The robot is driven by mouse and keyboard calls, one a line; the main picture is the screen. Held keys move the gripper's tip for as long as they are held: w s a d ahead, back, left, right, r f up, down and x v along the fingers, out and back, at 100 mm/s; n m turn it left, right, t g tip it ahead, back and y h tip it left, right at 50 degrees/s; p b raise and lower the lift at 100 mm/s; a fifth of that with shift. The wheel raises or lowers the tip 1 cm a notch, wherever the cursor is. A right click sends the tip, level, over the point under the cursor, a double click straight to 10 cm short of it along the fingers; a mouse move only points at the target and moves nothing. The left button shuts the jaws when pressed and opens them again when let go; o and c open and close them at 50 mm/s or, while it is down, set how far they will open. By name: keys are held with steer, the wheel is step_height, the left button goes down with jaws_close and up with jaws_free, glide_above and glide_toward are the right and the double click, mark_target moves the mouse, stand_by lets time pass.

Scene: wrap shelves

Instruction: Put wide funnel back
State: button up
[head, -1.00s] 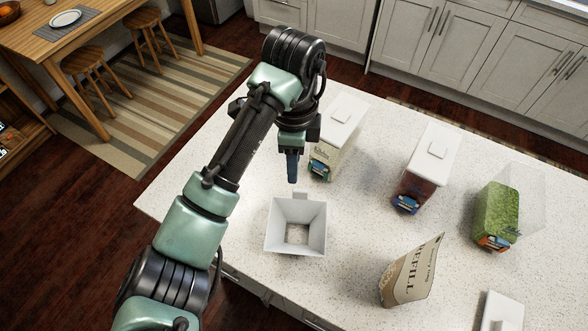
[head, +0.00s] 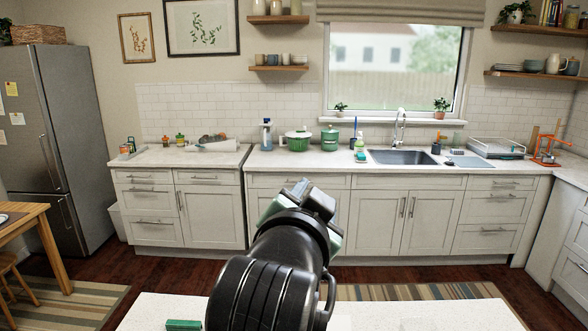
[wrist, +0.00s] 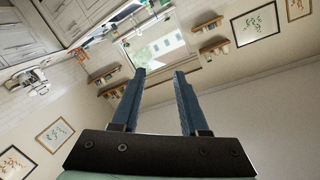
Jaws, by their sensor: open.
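The wide funnel does not show in either view now. My gripper (wrist: 160,74) is open in the wrist view, with two blue fingers apart and nothing between them. The wrist camera looks up and away at the window, wall shelves and ceiling. In the head view my raised arm covers the middle of the lower picture, and the gripper's fingers cannot be made out there.
The far strip of the island top (head: 160,308) shows along the bottom. Beyond it lies dark floor with a striped rug (head: 420,291). The back counter carries a green pot (head: 330,138), a colander (head: 297,140), a sink (head: 402,157) and a dish rack (head: 495,148).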

steer(key=s+a+r+n+t+y, duration=0.3)
steer(key=s+r+n+t, duration=0.5)
steer(key=s+r, duration=1)
step_height(320, 180, up, 2)
steer(key=t, duration=0.3)
steer(key=shift+r+n, duration=0.25)
steer(key=shift+n, duration=0.15)
steer(key=shift+d, duration=0.15)
